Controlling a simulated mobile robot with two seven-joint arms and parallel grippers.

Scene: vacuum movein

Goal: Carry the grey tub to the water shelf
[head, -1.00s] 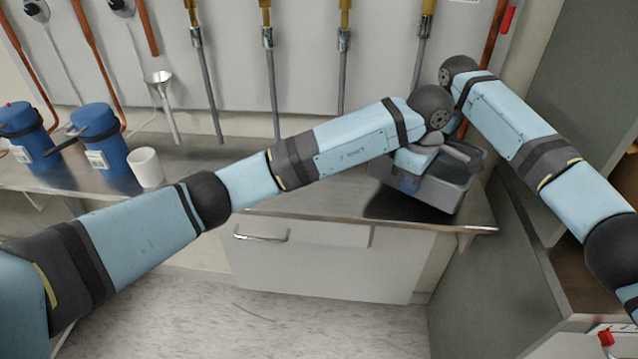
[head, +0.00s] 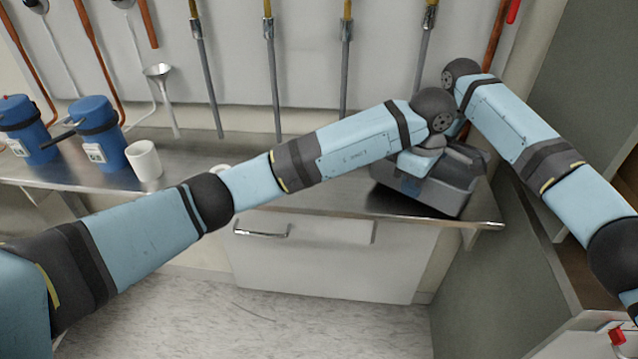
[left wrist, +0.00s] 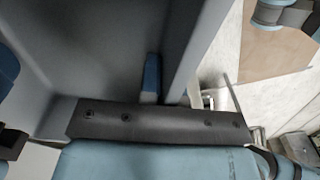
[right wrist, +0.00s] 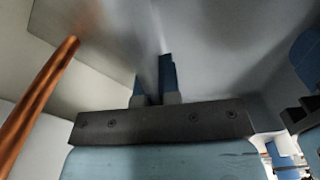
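The grey tub (head: 446,192) is at the right end of the metal shelf, partly covered by my arms. A dark shadow lies under it; I cannot tell if it touches the shelf. My left gripper (head: 411,184) is at the tub's near left side. In the left wrist view, the left gripper (left wrist: 170,88) has a blue finger inside the tub against its wall; the other finger is mostly hidden. In the right wrist view, my right gripper (right wrist: 154,88) has two blue fingers closed on the tub's wall. The right gripper is hidden in the head view.
Blue canisters (head: 98,135) and a white cup (head: 144,161) stand on the metal shelf (head: 345,201) at left. A funnel (head: 160,85) and several pipes are in front of the back wall. A white drawer (head: 325,255) is below, and a grey cabinet panel (head: 490,265) is at right.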

